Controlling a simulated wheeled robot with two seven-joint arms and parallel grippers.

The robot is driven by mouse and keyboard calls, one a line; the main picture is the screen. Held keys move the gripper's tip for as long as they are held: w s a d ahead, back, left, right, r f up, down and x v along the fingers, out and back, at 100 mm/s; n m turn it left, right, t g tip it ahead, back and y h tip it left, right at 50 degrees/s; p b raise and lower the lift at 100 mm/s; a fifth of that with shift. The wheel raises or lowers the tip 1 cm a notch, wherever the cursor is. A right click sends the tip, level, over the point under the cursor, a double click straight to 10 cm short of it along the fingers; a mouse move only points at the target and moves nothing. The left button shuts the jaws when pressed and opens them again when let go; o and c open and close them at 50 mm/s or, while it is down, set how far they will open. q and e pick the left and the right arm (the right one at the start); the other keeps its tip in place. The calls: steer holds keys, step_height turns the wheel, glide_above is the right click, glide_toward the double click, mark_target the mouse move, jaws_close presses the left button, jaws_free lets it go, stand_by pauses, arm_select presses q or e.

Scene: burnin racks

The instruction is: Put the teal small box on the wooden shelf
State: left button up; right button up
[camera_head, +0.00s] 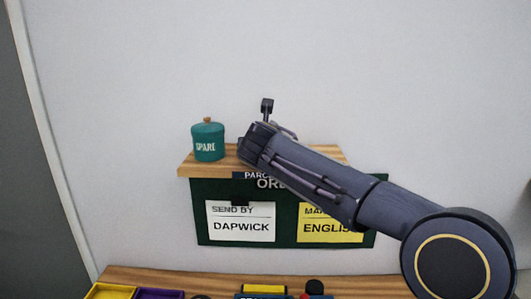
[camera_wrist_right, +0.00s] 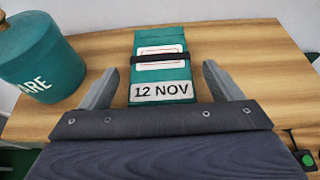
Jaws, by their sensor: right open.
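The teal small box (camera_wrist_right: 160,75), with a dark strap and a "12 NOV" label, rests on the wooden shelf (camera_wrist_right: 250,45) in the right wrist view. My right gripper (camera_wrist_right: 160,88) is open, with one finger on each side of the box. I see small gaps between the fingers and the box. In the head view my right gripper (camera_head: 260,130) is over the middle of the wooden shelf (camera_head: 192,168) and mostly hides the box. My left gripper is not in view.
A teal "SPARE" jar (camera_head: 208,142) stands on the shelf to the left of the gripper. Below hangs a dark green board (camera_head: 286,225) with "DAPWICK" and "ENGLIS…" cards. A lower wooden surface (camera_head: 200,278) holds yellow and purple trays. The shelf right of the box is clear in the wrist view.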

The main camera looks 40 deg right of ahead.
steer(key=b+v, duration=0.2)
steer(key=v, duration=0.7)
steer(key=s+a+f+m+g+y, duration=0.1)
steer(key=s+a+f+m+y, duration=0.3)
steer(key=s+f+m, duration=0.3)
steer(key=s+a+f+m+g+y+b, duration=0.1)
steer(key=s+a+f+m+y, duration=0.3)
steer(key=f+m, duration=0.9)
steer(key=s+a+f+m+g+y, duration=0.2)
steer(key=s+a+f+m+y, duration=0.2)
steer(key=s+a+f+m, duration=0.5)
steer(key=shift+s+a+f+m+g+b, duration=0.35)
steer(key=shift+s+f, duration=1.1)
steer(key=shift+f, duration=0.55)
steer(key=shift+d, duration=0.1)
